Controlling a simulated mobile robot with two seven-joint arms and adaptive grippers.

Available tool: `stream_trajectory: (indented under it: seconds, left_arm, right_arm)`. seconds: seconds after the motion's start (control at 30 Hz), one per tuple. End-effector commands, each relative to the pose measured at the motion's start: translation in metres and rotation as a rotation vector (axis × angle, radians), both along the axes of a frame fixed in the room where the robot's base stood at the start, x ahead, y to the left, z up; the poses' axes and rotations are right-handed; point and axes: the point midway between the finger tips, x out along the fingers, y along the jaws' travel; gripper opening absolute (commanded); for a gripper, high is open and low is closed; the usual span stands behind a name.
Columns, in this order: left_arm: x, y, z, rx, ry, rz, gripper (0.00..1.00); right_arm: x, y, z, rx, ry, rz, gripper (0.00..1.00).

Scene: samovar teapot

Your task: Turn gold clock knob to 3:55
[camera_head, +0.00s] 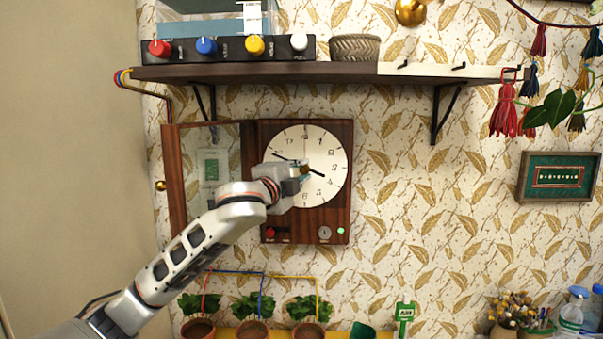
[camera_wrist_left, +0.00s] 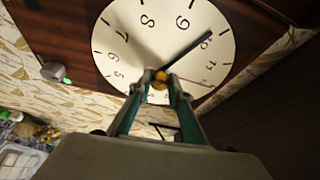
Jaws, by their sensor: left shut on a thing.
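The wall clock (camera_head: 328,150) has a round white face in a dark wooden case, and its face also shows in the left wrist view (camera_wrist_left: 135,45). A gold knob (camera_wrist_left: 161,76) sits at the centre of the face. My left gripper (camera_head: 301,174) reaches in from the lower left, and its teal fingers (camera_wrist_left: 158,86) are shut on the knob. The longer black hand (camera_head: 282,156) points to the upper left, between 9 and 10. The shorter one (camera_head: 318,174) points right and slightly down, near 4. A thin red hand points up. My right gripper is out of view.
The clock's glass door (camera_head: 211,165) stands open on the left, beside my left arm. A dark shelf (camera_head: 330,73) with a coloured-knob panel (camera_head: 228,48) hangs above. Potted plants (camera_head: 252,308) line the bottom. The wall right of the clock is clear up to a framed picture (camera_head: 558,177).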

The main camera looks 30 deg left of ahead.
Motion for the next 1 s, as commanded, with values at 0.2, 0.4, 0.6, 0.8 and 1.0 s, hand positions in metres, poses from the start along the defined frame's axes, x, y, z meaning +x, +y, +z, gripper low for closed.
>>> stream_trajectory:
  seconds: [0.2,0.4,0.6,0.8,1.0]
  left_arm:
    - [-0.0003,0.0008,0.0038,0.176,0.104,0.002,0.00]
    - [0.0001,-0.0001,0.0044,0.319,0.194,0.000,0.00]
    - [0.0003,-0.0002,0.0050,0.433,0.264,0.001,0.00]
    - [0.0006,-0.0011,0.0045,0.505,0.310,-0.001,0.00]
    - [0.0008,-0.0009,0.0043,0.539,0.331,0.000,0.00]
  right_arm:
    - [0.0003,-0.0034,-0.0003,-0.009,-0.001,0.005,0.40]
    - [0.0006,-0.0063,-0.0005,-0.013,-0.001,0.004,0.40]
    - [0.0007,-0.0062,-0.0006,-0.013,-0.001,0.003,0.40]
    - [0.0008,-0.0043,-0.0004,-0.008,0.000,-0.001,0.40]
    - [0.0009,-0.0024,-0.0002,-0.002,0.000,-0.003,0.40]
